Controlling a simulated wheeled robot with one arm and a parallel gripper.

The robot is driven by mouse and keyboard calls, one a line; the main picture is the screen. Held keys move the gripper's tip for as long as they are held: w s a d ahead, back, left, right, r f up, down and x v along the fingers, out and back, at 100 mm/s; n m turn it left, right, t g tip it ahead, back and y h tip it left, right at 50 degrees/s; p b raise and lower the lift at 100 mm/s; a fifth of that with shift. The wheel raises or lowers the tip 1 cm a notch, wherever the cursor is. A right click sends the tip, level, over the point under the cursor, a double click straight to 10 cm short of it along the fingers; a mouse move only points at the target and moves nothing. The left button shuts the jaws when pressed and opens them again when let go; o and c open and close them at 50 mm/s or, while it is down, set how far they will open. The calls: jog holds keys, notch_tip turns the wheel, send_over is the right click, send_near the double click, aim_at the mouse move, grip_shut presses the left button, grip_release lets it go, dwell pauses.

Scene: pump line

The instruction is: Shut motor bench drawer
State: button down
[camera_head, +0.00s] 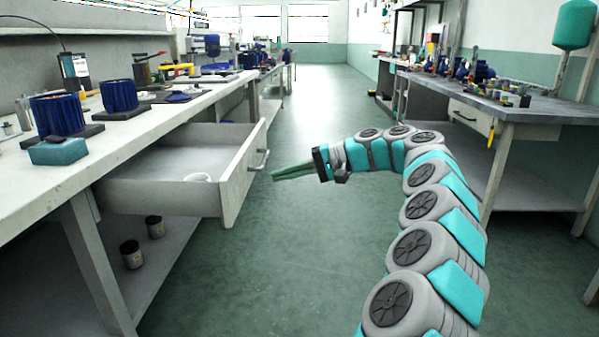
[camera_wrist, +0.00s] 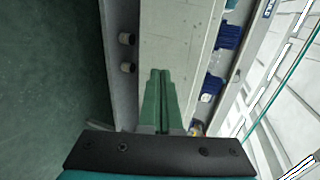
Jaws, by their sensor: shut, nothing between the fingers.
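The motor bench drawer (camera_head: 240,177) is pulled well out of the left bench (camera_head: 150,117). My gripper (camera_head: 273,175) is shut and empty, pointing left at the drawer front, close to the handle. Whether it touches the front cannot be told. In the wrist view, the closed green fingers (camera_wrist: 161,75) lie over a pale panel (camera_wrist: 175,40) that looks like the drawer front.
Blue motors (camera_head: 57,115) and a teal block (camera_head: 58,151) stand on the left bench. Dark cans (camera_head: 132,254) stand on its lower shelf. The right bench (camera_head: 480,97) has its own drawer (camera_head: 470,117), which looks shut. The green aisle floor (camera_head: 300,270) between the benches is clear.

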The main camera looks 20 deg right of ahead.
aim_at(243, 180)
jog(key=x, duration=0.5)
jog(key=shift+a+r, duration=0.3)
jog(key=shift+a, duration=0.15)
jog(key=shift+w+a, duration=0.3)
jog(key=shift+a, duration=0.25)
jog(key=w+a+p, duration=0.1)
jog(key=w+a, duration=0.2)
jog(key=a, duration=0.6)
jog(key=w+a+p, duration=0.2)
jog(key=a, duration=0.7)
jog(key=w+a+p, duration=0.2)
jog(key=w+a, duration=0.1)
jog(key=a, duration=0.6)
jog(key=shift+w, duration=0.35)
jog(key=shift+w+a+r, duration=0.15)
jog(key=shift+a, duration=0.3)
jog(key=shift+r, duration=0.1)
